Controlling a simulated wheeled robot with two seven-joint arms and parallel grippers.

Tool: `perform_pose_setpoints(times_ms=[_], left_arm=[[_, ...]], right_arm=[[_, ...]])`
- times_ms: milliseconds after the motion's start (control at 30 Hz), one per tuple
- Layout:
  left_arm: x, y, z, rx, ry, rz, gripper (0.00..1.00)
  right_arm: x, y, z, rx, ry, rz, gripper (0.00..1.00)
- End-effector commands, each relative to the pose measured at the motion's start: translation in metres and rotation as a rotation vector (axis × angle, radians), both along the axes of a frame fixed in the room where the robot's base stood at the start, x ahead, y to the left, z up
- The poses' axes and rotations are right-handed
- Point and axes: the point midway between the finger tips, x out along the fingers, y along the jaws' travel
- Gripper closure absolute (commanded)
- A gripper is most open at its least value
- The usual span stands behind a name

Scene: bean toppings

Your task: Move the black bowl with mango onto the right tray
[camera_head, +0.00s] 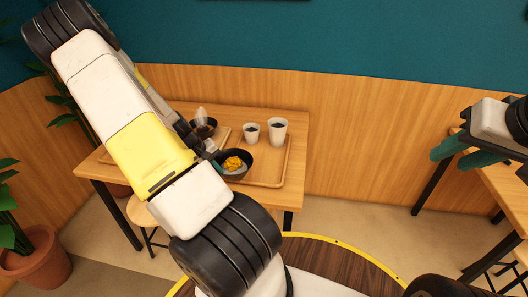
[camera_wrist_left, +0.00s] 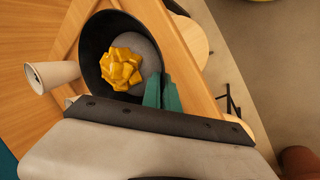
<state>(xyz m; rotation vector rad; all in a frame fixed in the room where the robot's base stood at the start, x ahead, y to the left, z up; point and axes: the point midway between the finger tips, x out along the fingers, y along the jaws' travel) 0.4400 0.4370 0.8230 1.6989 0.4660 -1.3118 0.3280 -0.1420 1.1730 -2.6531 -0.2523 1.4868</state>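The black bowl (camera_head: 247,172) with yellow mango pieces (camera_head: 234,164) is at the left front part of the right tray (camera_head: 284,170), over its left edge. I cannot tell whether its base touches the tray. In the left wrist view the bowl (camera_wrist_left: 97,42) shows mango (camera_wrist_left: 121,69) beside a pale mound. My left gripper (camera_wrist_left: 162,92) has its green fingers close together at the rim, one inside and one outside, and looks shut on it. My right gripper (camera_head: 460,154) is empty at the far right, its fingers apart.
Two white cups (camera_head: 278,132) (camera_head: 251,133) stand on the back of the right tray. The left tray (camera_head: 222,132), partly hidden by my left arm, holds another dark bowl (camera_head: 207,124). A second table (camera_head: 505,190) is at the right. A potted plant (camera_head: 35,262) stands at left.

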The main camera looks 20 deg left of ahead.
Motion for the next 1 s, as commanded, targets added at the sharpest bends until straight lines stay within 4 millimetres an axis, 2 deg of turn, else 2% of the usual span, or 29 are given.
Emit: perform_pose_setpoints(times_ms=[33, 200, 400, 600, 833, 1000], left_arm=[[0.015, -0.008, -0.001, 0.0, -0.002, -0.009, 1.0], [0.057, -0.024, -0.005, 0.002, -0.002, -0.008, 1.0], [0.095, -0.039, -0.009, 0.0, -0.001, -0.004, 1.0], [0.106, -0.043, -0.013, -0.001, 0.001, 0.0, 1.0], [0.105, -0.043, -0.042, -0.003, 0.002, 0.0, 1.0], [0.106, -0.043, -0.045, 0.0, 0.0, -0.001, 1.0]], right_arm=[[0.0, 0.0, 0.0, 0.0, 0.0, 0.0, 0.64], [0.0, 0.0, 0.0, 0.0, 0.0, 0.0, 0.64], [0.0, 0.0, 0.0, 0.0, 0.0, 0.0, 0.64], [0.0, 0.0, 0.0, 0.0, 0.0, 0.0, 0.64], [0.0, 0.0, 0.0, 0.0, 0.0, 0.0, 0.64], [0.0, 0.0, 0.0, 0.0, 0.0, 0.0, 0.64]])
